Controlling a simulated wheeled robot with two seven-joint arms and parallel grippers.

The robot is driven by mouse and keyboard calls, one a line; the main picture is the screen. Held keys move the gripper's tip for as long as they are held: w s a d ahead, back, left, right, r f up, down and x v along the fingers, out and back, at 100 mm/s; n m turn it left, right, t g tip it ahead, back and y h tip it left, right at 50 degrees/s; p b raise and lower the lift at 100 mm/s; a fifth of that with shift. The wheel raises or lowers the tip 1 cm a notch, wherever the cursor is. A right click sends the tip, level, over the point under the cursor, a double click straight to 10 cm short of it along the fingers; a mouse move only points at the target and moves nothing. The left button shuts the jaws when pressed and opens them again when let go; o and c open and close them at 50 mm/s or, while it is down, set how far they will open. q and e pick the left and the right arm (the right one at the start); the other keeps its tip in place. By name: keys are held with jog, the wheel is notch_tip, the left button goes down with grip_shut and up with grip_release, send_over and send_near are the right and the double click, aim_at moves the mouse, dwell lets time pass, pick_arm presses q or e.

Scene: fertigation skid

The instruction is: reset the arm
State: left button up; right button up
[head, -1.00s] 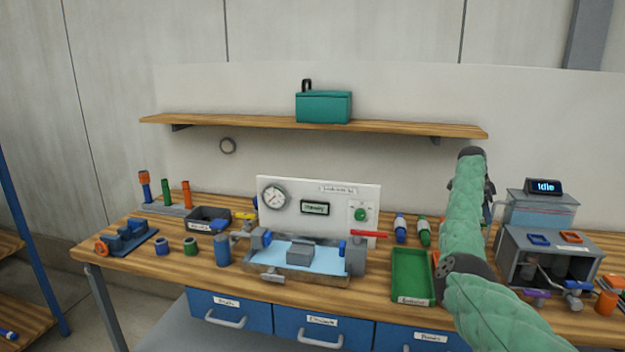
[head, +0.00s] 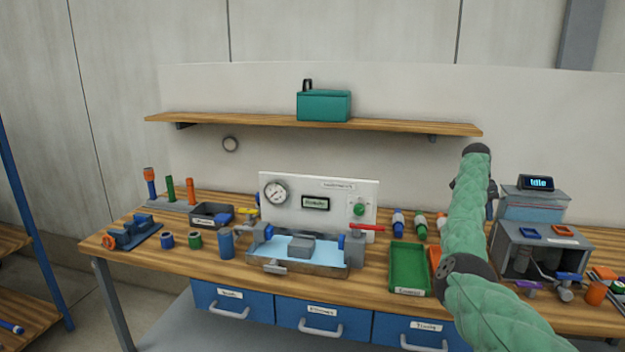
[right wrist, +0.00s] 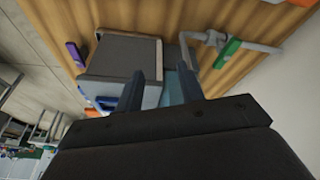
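My right arm, in a green quilted sleeve, rises on the right side of the head view in front of the bench. Its gripper is mostly hidden behind the sleeve there. In the right wrist view my right gripper (right wrist: 162,88) shows two dark fingers standing apart with nothing held between them. A grey box-shaped unit (right wrist: 125,55) lies beyond the fingers in that view. My left gripper is not in the head view.
The wooden bench (head: 350,286) carries a grey-and-blue test basin (head: 330,270), a gauge panel (head: 335,188), a green tray (head: 397,290) and a grey cabinet (head: 500,262) below an "Idle" display (head: 538,183). A shelf (head: 240,122) holds a teal box (head: 323,106).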

jog(key=s+d+r+n+t, duration=0.1)
jog(key=s+r+n+t, duration=0.15)
jog(key=r, duration=0.85)
jog(key=s+d+r+n+t, duration=0.15)
jog(key=r+t, duration=0.25)
jog(key=r, duration=0.7)
jog(key=s+a+r+n+t, duration=0.1)
jog(key=s+a+n+t, duration=0.35)
jog(key=s+a, duration=0.4)
jog(key=s+a+f+n+y, duration=0.2)
jog(key=s+a+f+n, duration=0.2)
jog(key=s+a+f, duration=0.9)
jog(key=s+a+f+n+y, duration=0.2)
jog(key=s+a+f+n, duration=0.5)
jog(key=a+f, duration=0.95)
jog(key=s+a+f+g, duration=0.2)
jog(key=s+f+g, duration=0.1)
jog(key=s+f, duration=0.7)
jog(key=s+a+f+g+y, duration=0.1)
jog(key=s+a+f+g, duration=0.1)
jog(key=s+f, duration=0.8)
jog(key=s+a+f+m+g, duration=0.1)
jog(key=s+a+f+g, duration=0.2)
jog(key=s+f, duration=0.7)
jog(key=s, duration=0.9)
jog(key=shift+f+g, duration=0.2)
jog(key=shift+g, duration=0.1)
